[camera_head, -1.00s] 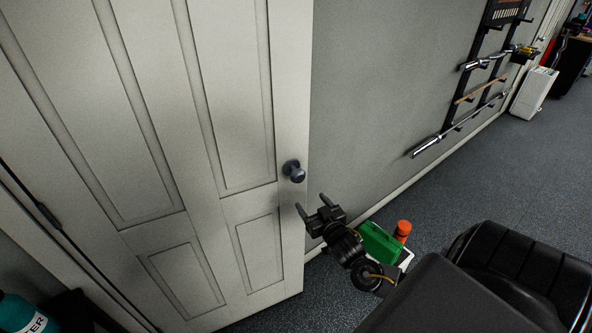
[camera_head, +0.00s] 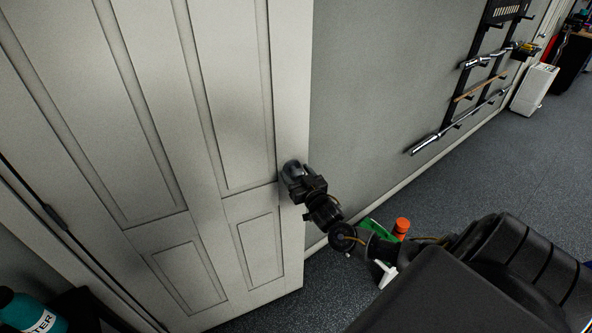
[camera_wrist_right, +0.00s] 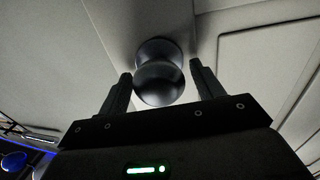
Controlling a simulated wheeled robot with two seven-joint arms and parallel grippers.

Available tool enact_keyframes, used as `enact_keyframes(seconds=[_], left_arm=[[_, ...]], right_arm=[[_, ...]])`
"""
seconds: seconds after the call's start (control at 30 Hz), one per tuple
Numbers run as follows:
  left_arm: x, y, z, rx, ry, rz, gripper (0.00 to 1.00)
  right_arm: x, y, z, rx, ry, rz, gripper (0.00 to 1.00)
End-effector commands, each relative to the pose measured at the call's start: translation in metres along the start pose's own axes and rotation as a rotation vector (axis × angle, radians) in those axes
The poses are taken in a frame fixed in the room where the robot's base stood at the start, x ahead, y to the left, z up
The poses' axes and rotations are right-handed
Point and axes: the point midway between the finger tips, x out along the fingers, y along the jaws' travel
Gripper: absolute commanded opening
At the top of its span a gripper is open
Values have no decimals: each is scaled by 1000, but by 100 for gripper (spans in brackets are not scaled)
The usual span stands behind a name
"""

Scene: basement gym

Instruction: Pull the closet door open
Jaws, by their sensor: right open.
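The white panelled closet door (camera_head: 225,120) fills the left half of the head view, and its right edge stands against the grey wall. Its dark round knob (camera_wrist_right: 159,74) sits near that edge, with the knob (camera_head: 290,167) partly hidden by my right gripper in the head view. My right gripper (camera_head: 298,175) is at the knob. In the right wrist view its two open fingers (camera_wrist_right: 160,88) stand on either side of the knob, with a small gap on each side. My left gripper is out of view.
A green box (camera_head: 375,232) and an orange-topped item (camera_head: 401,226) are on the floor by the wall, partly behind my right arm. A wall rack with bars (camera_head: 462,98) hangs at upper right. A teal bottle (camera_head: 28,314) is at lower left.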

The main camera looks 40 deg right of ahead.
Motion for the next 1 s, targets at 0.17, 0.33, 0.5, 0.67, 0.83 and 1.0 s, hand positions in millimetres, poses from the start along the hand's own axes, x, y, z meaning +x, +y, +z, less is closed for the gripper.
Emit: enact_keyframes(seconds=[0.17, 0.33, 0.5, 0.67, 0.83, 1.0], left_arm=[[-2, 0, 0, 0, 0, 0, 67], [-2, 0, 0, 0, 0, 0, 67], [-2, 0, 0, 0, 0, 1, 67], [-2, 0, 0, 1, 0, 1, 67], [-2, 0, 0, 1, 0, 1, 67], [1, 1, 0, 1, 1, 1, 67]], right_arm=[[10, 0, 0, 0, 0, 0, 66], [11, 0, 0, 1, 0, 0, 66], [11, 0, 0, 0, 0, 0, 56], [10, 0, 0, 0, 0, 0, 35], [10, 0, 0, 0, 0, 0, 15], [14, -6, 1, 1, 0, 0, 15]])
